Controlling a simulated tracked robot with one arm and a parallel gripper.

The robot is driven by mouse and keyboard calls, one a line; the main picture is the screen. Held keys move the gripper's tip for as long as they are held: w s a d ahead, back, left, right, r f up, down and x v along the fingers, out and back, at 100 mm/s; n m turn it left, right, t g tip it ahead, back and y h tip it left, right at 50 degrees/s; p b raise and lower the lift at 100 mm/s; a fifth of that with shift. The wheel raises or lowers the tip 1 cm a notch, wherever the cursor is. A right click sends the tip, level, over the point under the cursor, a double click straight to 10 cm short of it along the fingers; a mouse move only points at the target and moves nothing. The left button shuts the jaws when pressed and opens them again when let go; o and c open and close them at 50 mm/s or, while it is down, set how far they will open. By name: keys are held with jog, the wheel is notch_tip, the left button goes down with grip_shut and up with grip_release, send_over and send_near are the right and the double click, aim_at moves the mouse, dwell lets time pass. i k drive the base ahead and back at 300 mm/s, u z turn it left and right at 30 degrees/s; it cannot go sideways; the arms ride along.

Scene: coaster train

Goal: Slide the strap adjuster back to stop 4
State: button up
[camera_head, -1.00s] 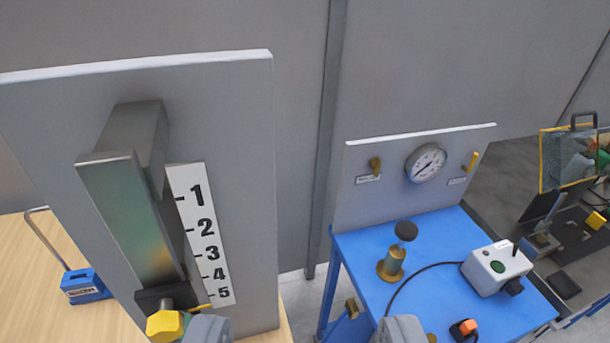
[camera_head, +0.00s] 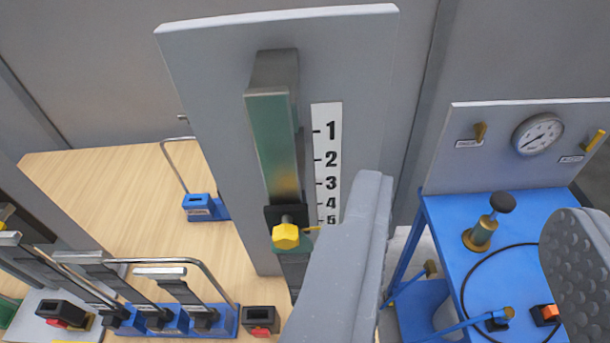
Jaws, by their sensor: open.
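The strap adjuster is a dark slider with a yellow knob (camera_head: 286,236) at the lower end of an upright metal rail (camera_head: 272,150). Its small yellow pointer (camera_head: 312,228) sits at about the 5, at the bottom of the white number scale (camera_head: 328,150), which runs from 1 at the top to 5. My gripper (camera_head: 472,205) is open and empty. Its left finger is just right of the knob and hides the area below and right of the scale. Its right finger is over the blue table. Neither finger appears to touch the adjuster.
The grey panel (camera_head: 375,80) carries the rail. A blue table (camera_head: 540,182) with a gauge (camera_head: 538,134) and a plunger stands right. Several levers in blue bases (camera_head: 178,318) are at lower left. A blue padlock-like block (camera_head: 200,207) lies on the wooden surface (camera_head: 110,180).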

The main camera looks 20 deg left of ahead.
aim_at(280, 219)
jog(key=u, duration=0.95)
jog(key=k, duration=1.55)
jog(key=z, duration=0.35)
jog(key=i, duration=1)
